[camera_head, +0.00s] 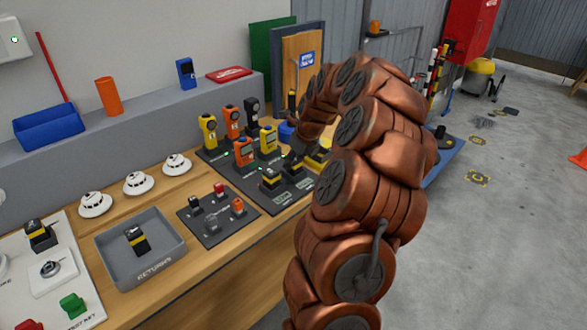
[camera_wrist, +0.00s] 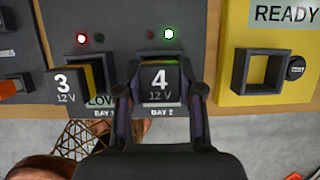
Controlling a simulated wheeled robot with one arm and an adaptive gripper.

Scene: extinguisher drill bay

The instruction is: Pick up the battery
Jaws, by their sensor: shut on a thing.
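A black battery marked "4 12 V" (camera_wrist: 161,80) sits in the Bay 2 slot of a dark charger panel (camera_wrist: 130,18), under a lit green light. My gripper (camera_wrist: 160,92) has one finger on each side of this battery and is shut on it. The battery appears to be still in its slot. A second battery marked "3 12 V" (camera_wrist: 70,86) stands just left in Bay 1, under a lit red light, with a "LOW" label partly hidden. In the head view my gripper (camera_head: 295,157) reaches down to the charger, and my arm hides part of it.
A yellow "READY" plate (camera_wrist: 240,50) with an empty square socket lies right of the charger. Yellow and orange handheld devices (camera_head: 239,150) stand behind. A grey "RETURNS" tray (camera_head: 166,270) holding another battery (camera_head: 137,241) is at left on the wooden bench.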

